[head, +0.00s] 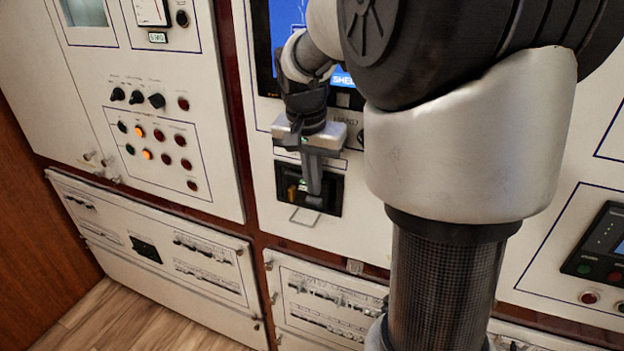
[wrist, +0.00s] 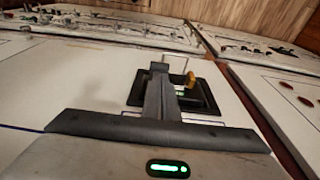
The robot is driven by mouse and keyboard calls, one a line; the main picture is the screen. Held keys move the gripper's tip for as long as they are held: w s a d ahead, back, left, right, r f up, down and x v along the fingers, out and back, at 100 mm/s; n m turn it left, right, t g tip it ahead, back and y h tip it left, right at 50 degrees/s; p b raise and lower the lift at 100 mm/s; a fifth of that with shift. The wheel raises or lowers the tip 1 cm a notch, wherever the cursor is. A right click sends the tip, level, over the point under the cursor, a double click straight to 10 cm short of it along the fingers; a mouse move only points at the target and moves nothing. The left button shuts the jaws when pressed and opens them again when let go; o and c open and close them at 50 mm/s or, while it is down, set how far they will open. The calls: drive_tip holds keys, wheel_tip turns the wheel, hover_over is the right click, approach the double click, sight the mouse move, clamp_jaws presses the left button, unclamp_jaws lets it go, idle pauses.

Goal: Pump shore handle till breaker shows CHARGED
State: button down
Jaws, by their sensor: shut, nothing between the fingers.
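A black recessed breaker unit (head: 333,198) sits low on the white middle panel, with a yellow-orange piece (wrist: 190,80) inside it. That piece also shows in the head view (head: 292,192). A thin wire loop (head: 304,217) sticks out at the unit's lower edge and also shows in the wrist view (wrist: 176,62). My gripper (head: 313,190) is shut and empty, its fingers in front of the recess beside the yellow-orange piece. The fingers (wrist: 158,80) cover part of the unit. I cannot tell whether they touch it. No CHARGED sign is readable.
A blue screen (head: 287,25) is above my gripper, partly hidden by my arm. A panel of knobs and lit buttons (head: 150,140) stands to the left. Lower white panels (head: 165,250) with small fittings run below. Wood floor (head: 150,325) shows at lower left.

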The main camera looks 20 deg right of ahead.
drive_tip(key=shift+a+f+b, duration=0.1)
drive_tip(key=shift+f+b, duration=0.1)
drive_tip(key=shift+b, duration=0.1)
drive_tip(key=shift+s+f+b, duration=0.1)
drive_tip(key=shift+b, duration=0.3)
drive_tip(key=shift+a, duration=0.1)
drive_tip(key=shift+s+a+t+h+b, duration=0.1)
drive_tip(key=shift+t+h+b, duration=0.2)
drive_tip(key=shift+b, duration=0.1)
